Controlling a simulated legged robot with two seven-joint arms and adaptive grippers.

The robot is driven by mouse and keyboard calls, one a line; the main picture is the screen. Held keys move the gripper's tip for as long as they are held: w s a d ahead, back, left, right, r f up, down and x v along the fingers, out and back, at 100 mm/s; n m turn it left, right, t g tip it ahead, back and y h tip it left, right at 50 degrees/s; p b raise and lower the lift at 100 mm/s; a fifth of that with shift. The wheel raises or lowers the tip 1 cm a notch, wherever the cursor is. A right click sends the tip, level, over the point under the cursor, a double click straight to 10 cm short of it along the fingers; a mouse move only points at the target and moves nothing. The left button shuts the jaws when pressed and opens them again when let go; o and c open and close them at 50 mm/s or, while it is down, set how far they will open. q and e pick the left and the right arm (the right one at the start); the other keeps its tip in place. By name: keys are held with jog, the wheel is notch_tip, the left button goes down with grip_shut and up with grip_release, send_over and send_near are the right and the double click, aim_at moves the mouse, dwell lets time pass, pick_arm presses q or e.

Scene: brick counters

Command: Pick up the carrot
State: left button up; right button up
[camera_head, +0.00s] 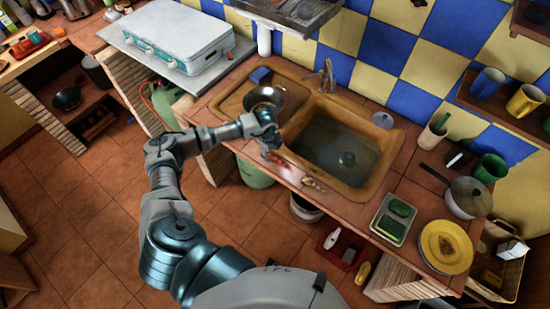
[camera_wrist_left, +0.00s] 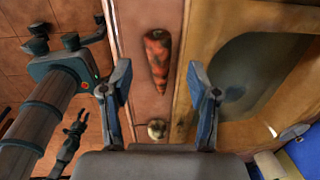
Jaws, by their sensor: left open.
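The carrot (camera_wrist_left: 157,58) is orange with dark patches and lies on the narrow counter strip in front of the sink. Its tip points down toward my gripper in the left wrist view. My left gripper (camera_wrist_left: 159,67) is open, with one finger on each side of the strip. The carrot's tapered end shows between the fingertips, and I see no contact. In the head view my left gripper (camera_head: 270,142) is over the front counter, left of the basin, and partly hides the carrot (camera_head: 276,158).
A small pale round item (camera_wrist_left: 157,128) lies below the carrot's tip in the wrist view. The sink basin (camera_head: 338,147) is close to the right. A metal bowl (camera_head: 264,97) stands just behind the gripper. The counter's front edge drops to the tiled floor.

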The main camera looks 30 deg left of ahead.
aim_at(272, 156)
pick_arm(q)
notch_tip(272, 156, down, 4)
jog(key=shift+w+r, duration=0.1)
jog(key=shift+r, duration=0.1)
jog(key=shift+a+f, duration=0.1)
jog(key=shift+f, duration=0.1)
jog(key=c, duration=1.1)
jog(key=shift+c, duration=0.2)
jog(key=shift+r, duration=0.1)
